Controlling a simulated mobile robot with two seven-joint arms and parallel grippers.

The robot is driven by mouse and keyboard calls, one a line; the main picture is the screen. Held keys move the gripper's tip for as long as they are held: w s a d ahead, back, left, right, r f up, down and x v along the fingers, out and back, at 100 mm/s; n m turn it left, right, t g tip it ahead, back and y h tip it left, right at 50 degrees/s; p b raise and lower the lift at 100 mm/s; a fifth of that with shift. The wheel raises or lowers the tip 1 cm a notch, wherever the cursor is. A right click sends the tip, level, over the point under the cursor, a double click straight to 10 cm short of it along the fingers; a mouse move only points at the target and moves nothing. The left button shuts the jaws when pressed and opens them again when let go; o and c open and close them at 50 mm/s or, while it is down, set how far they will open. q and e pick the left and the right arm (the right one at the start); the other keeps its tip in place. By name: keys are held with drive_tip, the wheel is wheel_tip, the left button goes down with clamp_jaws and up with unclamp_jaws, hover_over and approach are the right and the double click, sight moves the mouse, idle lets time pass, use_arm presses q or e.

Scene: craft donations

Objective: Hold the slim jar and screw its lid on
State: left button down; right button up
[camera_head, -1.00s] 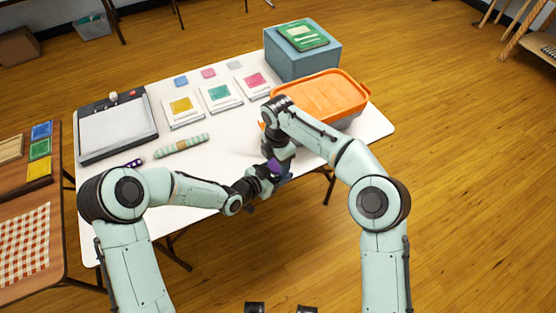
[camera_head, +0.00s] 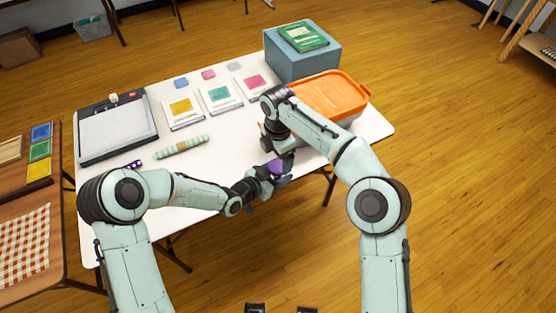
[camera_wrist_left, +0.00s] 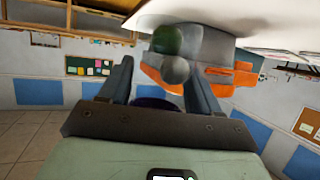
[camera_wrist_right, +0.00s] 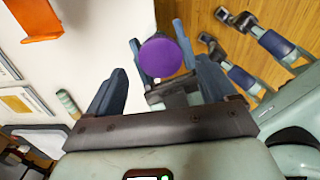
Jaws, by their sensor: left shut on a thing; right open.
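My left gripper (camera_head: 284,171) is shut on the slim jar, above the table's front edge. The jar's purple round top (camera_head: 275,167) shows between its fingers. In the right wrist view this top (camera_wrist_right: 166,57) is a purple disc, with the left fingers on either side. The jar's body is mostly hidden, and I cannot tell whether the disc is a seated lid. In the left wrist view only a dark purple edge (camera_wrist_left: 155,102) shows. My right gripper (camera_wrist_right: 158,68) is open, facing the disc from above, with its fingers spread apart.
An orange-lidded bin (camera_head: 330,92) and a blue box (camera_head: 302,60) with a green book (camera_head: 303,36) stand at the back right. A pale green patterned roll (camera_head: 181,146), cards and a paper trimmer (camera_head: 116,129) lie left on the white table (camera_head: 230,160).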

sight(278, 165)
drive_tip(key=shift+r, duration=0.6)
drive_tip(key=shift+c, duration=0.4)
drive_tip(key=shift+a+r+n, duration=0.1)
drive_tip(key=shift+r+n, duration=1.5)
drive_tip(key=shift+r, duration=0.1)
drive_tip(key=shift+f, duration=0.15)
wheel_tip(278, 165, down, 8)
drive_tip(key=shift+r, duration=0.1)
